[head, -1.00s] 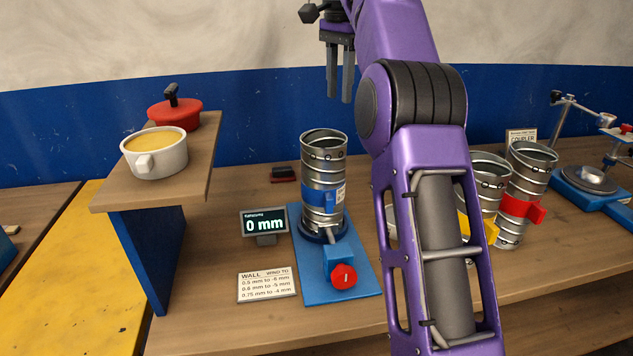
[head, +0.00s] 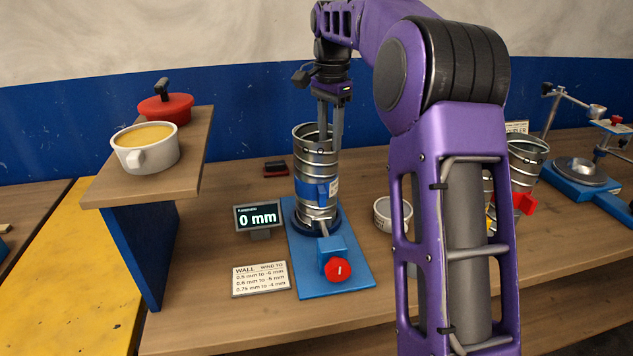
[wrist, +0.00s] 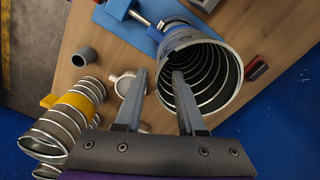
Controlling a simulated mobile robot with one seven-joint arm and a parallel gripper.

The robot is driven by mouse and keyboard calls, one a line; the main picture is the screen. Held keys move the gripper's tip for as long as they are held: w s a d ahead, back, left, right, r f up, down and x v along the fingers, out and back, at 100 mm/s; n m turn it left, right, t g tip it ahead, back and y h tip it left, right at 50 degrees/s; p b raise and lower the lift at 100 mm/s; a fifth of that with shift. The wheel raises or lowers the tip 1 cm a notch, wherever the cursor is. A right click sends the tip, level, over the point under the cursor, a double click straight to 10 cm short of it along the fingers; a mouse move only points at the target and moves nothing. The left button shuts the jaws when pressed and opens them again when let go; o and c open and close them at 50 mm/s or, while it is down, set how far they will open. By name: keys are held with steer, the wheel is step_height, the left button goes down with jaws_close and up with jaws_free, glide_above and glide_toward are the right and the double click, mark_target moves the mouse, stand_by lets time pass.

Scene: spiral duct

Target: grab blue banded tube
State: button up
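The blue banded tube (head: 313,168) is a ribbed metal cylinder with a blue band, standing upright on a blue stand with a red knob (head: 338,269). In the wrist view I look into its open top (wrist: 222,85). My gripper (head: 330,135) points down at the tube's top rim, its fingers overlapping the rim in the head view. In the wrist view my gripper (wrist: 158,75) is open, one finger over the tube's mouth and the other outside its wall. I cannot tell whether either finger touches the tube.
A display (head: 258,217) reads 0 mm, beside a wall-thickness card (head: 262,279). A yellow banded tube (wrist: 75,105) and a red banded tube (head: 524,165) stand at right.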

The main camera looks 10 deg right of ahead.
mark_target(330, 157)
steer(key=shift+s+f, duration=0.2)
steer(key=shift+f, duration=2.55)
jaws_close()
steer(key=shift+r, duration=0.15)
